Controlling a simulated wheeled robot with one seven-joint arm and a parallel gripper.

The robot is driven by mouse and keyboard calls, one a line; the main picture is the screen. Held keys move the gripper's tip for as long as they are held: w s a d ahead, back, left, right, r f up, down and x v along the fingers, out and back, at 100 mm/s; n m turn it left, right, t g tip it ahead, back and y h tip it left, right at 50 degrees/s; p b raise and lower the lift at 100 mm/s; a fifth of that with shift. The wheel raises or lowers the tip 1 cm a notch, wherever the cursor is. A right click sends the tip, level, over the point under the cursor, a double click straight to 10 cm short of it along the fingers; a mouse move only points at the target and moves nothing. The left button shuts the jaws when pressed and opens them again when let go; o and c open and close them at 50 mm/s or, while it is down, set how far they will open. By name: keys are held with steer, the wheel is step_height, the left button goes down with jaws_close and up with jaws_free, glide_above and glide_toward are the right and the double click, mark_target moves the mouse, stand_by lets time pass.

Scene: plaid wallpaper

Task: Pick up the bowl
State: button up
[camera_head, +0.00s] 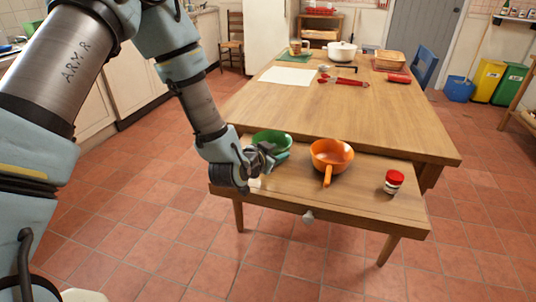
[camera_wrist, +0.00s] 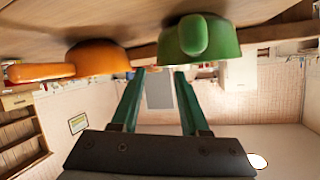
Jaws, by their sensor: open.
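A green bowl (camera_head: 272,138) sits on the low near end of the wooden table, partly hidden behind my gripper (camera_head: 268,156). In the wrist view, which looks upside down, the green bowl (camera_wrist: 222,42) shows a rounded handle-like part facing the camera. My gripper (camera_wrist: 160,73) is open and empty there, its two green fingers pointing toward the bowl's side. Whether a fingertip touches the bowl I cannot tell. An orange bowl-shaped pan (camera_head: 330,153) with a handle stands to the right; it also shows at the left of the wrist view (camera_wrist: 92,57).
A red-lidded jar (camera_head: 393,182) stands near the right end of the low surface (camera_head: 360,205). Farther back, the wooden table (camera_head: 300,105) holds a white pot (camera_head: 342,51), red-handled utensils (camera_head: 345,82) and a basket (camera_head: 389,60). Its middle is clear.

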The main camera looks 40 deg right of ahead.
mark_target(284, 141)
steer(key=shift+p+x, duration=0.95)
steer(key=shift+x, duration=2.35)
steer(key=shift+s+r, duration=0.1)
steer(key=shift+r, duration=0.05)
jaws_close()
